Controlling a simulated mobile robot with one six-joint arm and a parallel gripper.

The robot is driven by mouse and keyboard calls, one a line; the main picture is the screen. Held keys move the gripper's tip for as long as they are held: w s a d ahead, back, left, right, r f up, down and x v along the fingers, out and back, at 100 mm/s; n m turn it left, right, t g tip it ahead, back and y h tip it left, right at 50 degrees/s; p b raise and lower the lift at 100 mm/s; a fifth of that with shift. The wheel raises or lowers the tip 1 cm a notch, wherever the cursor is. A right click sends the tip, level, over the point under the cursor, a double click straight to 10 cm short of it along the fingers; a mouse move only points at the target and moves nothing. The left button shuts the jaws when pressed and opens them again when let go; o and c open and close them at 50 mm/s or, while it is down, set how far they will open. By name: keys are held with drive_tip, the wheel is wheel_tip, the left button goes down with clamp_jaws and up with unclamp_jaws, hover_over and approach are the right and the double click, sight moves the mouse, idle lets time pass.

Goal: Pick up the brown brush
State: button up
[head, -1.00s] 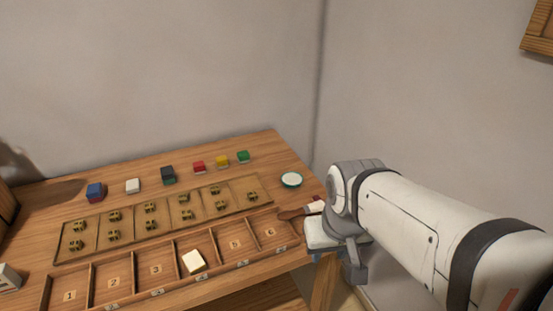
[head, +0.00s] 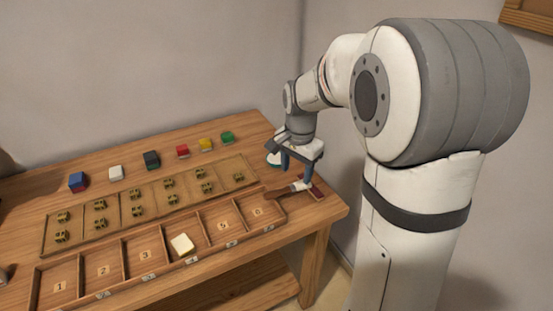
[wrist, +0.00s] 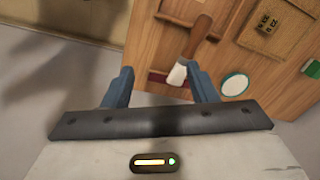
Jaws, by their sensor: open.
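The brown brush lies at the right end of the wooden table, its brown handle (head: 280,194) pointing left and its pale bristles at the right. In the wrist view the brush (wrist: 199,42) lies at a slant, with its pale bristle end in the gap between my fingers, close to the right one. My gripper (head: 299,168) is open and empty above the bristle end of the brush. In the wrist view both blue fingers of my gripper (wrist: 162,76) show, apart from each other.
A numbered wooden tray (head: 255,211) with a pale block (head: 182,245) lies just left of the brush. A flat board (head: 75,240) holds several small brass pieces. Several coloured blocks stand behind. A round white-topped item (wrist: 235,85) is near the brush.

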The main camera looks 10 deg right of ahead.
sight(287, 187)
drive_tip(key=w+f+m, duration=0.1)
drive_tip(key=w+f, duration=0.1)
drive_tip(key=w+f+m, duration=0.1)
drive_tip(key=w+f, duration=0.1)
drive_tip(key=w, duration=0.1)
drive_tip(key=w+f+m, duration=0.2)
drive_tip(key=shift+w+g, duration=0.35)
drive_tip(key=shift+g, duration=0.05)
drive_tip(key=shift+w+f+m, duration=0.25)
drive_tip(key=shift+m, duration=0.05)
drive_tip(key=f, duration=0.7)
drive_tip(key=shift+a+f+p, duration=0.2)
drive_tip(key=shift+f+p, duration=0.2)
drive_tip(key=shift+c, duration=0.3)
drive_tip(key=c, duration=0.9)
